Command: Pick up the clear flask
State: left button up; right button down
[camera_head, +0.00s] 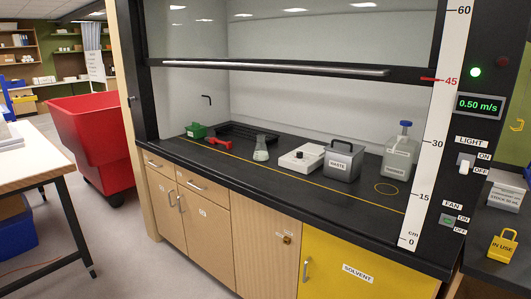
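The clear flask (261,149) is a small conical flask standing upright on the black worktop inside the fume hood. It has pale contents near its bottom. It stands left of a white box-like device and right of a red item. Neither of my grippers shows in the head view.
The hood sash (270,68) is raised, with its lower edge above the flask. Near the flask are a white device (301,158), a grey waste box (342,161), a clear bottle with blue cap (400,157), a red item (219,142) and a green box (196,130). A red bin (92,145) stands left.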

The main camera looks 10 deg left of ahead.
aim_at(261, 154)
jog(key=i+j+z, duration=0.25)
jog(key=i, duration=0.2)
jog(key=i+j+z, duration=0.25)
jog(key=i+j, duration=0.15)
